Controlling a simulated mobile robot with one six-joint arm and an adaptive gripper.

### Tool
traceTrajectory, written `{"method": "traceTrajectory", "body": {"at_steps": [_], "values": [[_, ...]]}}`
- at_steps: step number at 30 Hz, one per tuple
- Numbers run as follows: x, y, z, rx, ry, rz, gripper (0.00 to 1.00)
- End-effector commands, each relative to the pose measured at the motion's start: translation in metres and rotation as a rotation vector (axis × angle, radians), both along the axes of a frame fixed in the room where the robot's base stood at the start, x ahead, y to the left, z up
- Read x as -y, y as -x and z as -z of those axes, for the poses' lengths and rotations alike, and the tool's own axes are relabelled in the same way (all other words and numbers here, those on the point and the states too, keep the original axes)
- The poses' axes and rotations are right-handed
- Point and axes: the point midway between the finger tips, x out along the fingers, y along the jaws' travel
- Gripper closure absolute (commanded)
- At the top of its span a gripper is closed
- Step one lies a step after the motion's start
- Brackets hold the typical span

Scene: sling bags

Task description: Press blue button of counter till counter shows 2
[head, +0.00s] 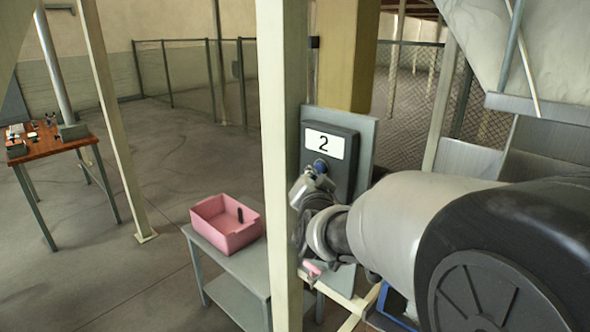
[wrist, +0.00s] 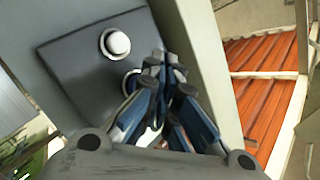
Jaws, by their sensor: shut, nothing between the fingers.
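The counter (head: 346,172) is a dark box on a grey board, and its white display (head: 324,144) reads 2. Its blue button (head: 320,165) shows just below the display, partly covered by my gripper (head: 312,182). In the wrist view the counter's dark face (wrist: 85,65) carries a round white button (wrist: 115,42). A second pale round part (wrist: 130,82) is mostly hidden behind my fingers. My gripper (wrist: 165,68) is shut and empty, its tips close to the counter's face. I cannot tell whether the tips touch the blue button.
A pale post (head: 282,150) stands just left of the counter. A pink bin (head: 228,236) with a dark item inside sits on a grey table at lower left. A wooden table (head: 50,148) with small items is farther left. Open floor lies between them.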

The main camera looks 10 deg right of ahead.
Motion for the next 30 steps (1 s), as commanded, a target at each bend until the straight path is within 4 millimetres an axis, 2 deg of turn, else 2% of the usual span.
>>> {"method": "traceTrajectory", "body": {"at_steps": [13,25,30], "values": [[-0.006,0.004,0.001,-0.002,0.000,-0.001,1.00],[-0.037,0.026,0.000,-0.002,-0.001,-0.004,1.00],[-0.044,0.032,0.000,-0.001,0.000,-0.001,1.00]]}}
